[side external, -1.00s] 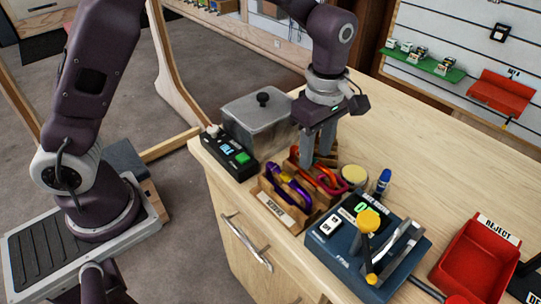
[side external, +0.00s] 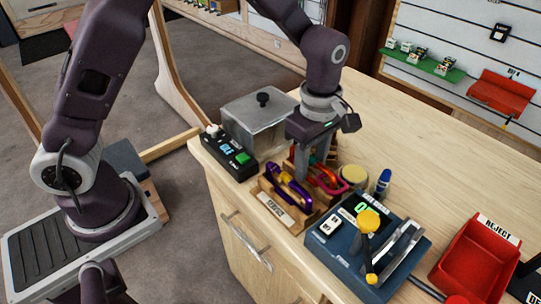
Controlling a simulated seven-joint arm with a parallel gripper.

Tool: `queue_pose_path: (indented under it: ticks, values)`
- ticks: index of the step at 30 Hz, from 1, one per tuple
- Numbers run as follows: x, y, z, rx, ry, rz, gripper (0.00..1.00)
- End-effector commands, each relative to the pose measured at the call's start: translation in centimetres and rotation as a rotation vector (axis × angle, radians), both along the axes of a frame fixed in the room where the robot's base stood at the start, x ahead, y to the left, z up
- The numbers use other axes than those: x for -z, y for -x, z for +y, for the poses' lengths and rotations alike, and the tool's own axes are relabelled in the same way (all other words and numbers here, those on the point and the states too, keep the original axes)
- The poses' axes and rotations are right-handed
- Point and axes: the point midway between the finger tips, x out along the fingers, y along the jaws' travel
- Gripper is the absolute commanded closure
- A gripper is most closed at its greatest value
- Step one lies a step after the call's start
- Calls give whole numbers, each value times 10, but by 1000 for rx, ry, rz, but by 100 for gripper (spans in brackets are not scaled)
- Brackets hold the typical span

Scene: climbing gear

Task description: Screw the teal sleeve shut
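A wooden rack (side external: 284,214) labelled SERVICE stands near the counter's front edge and holds several carabiners. A purple carabiner (side external: 288,186) with a yellow part lies at its left. A red-pink carabiner (side external: 334,184) is at its right, and an orange one between them is largely hidden. I cannot make out a teal sleeve on any of them. My gripper (side external: 305,172) points down with its fingers low over the rack, just behind the purple carabiner. Whether the fingers touch or hold anything is not clear.
A black control box (side external: 229,158) with a green button and a lidded grey bin (side external: 258,122) stand behind left. A red REJECT tray (side external: 476,262) lies far right.

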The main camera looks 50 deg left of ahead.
Motion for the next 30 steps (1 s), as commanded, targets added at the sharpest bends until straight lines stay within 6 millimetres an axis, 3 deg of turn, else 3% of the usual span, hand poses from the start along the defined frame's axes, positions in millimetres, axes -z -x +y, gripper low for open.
queue_pose_path:
  ticks: [30]
  values:
    - [0, 21, 0, 0, 0, 1, 60]
